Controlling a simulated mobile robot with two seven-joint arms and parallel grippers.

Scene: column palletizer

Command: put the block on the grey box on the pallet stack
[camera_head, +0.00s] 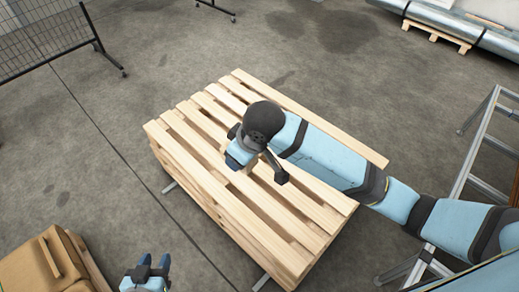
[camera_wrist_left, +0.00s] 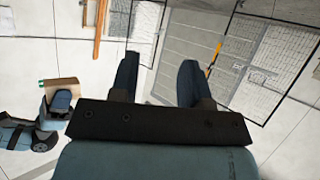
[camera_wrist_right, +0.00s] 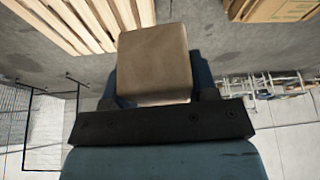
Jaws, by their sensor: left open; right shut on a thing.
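The block (camera_wrist_right: 155,62) is a plain brown-grey box shape between the fingers of my right gripper (camera_wrist_right: 158,76), which is shut on it. It also shows small at the left of the left wrist view (camera_wrist_left: 65,84). My left gripper (camera_head: 154,261) is open and empty, left of the stack's near end. I cannot make out the grey box.
Brown cartons (camera_head: 38,266) stand at the lower left. A metal frame (camera_head: 478,150) stands right of the stack. The floor between is clear.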

